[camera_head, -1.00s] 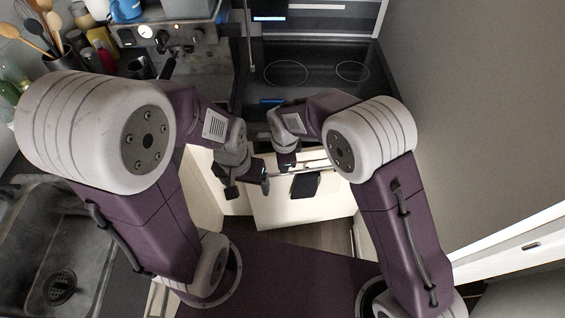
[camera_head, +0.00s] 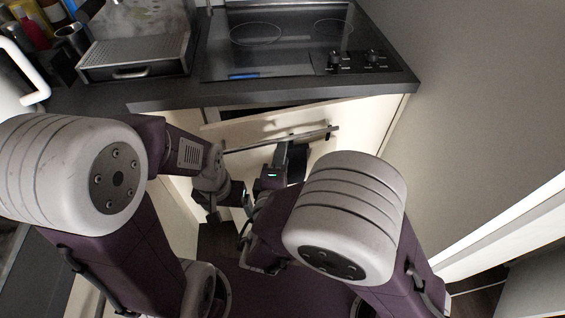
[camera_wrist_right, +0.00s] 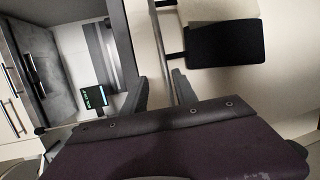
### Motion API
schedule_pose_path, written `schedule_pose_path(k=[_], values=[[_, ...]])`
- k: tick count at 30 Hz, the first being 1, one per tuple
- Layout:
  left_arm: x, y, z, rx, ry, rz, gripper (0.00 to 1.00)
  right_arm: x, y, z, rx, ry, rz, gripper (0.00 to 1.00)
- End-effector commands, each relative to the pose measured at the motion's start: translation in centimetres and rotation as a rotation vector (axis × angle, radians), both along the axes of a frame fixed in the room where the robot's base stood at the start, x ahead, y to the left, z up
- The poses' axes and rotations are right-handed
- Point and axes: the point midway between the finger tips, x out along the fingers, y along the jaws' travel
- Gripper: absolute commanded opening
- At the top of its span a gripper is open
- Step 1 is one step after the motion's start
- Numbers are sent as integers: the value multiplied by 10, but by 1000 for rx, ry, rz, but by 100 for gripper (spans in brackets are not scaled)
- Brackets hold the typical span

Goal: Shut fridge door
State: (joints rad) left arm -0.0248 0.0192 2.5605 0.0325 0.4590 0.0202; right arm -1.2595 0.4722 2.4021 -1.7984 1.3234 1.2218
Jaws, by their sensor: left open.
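The cream door panel (camera_head: 262,129) with a long bar handle (camera_head: 306,134) stands under the counter at a slant to its front, with a dark gap behind its top edge. I take it for the fridge door. My right gripper (camera_head: 279,161) is just in front of the panel, close to the handle. In the right wrist view its two fingers (camera_wrist_right: 161,84) are apart, near the handle (camera_wrist_right: 172,35); whether they touch it is unclear. My left gripper (camera_head: 243,208) is open, lower and left of the right one, apart from the panel. My right arm hides the panel's lower right part.
The dark counter (camera_head: 290,94) with a cooktop (camera_head: 275,40) lies above the door. A coffee machine (camera_head: 135,55) stands on the left. A grey wall (camera_head: 480,90) bounds the right side. A black flat pad (camera_wrist_right: 226,44) shows by the door in the wrist view.

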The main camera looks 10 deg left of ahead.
Motion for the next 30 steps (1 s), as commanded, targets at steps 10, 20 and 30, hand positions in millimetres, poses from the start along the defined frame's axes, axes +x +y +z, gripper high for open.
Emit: schedule_pose_path(k=[10,20,30], values=[[0,0,-11,0,-1,0,83,8,7,-11,8,1,19,34],[0,0,-16,0,-1,0,83,71,7,-23,9,1,17,34],[0,0,-17,0,-1,0,83,84,8,-25,8,2,22,34]])
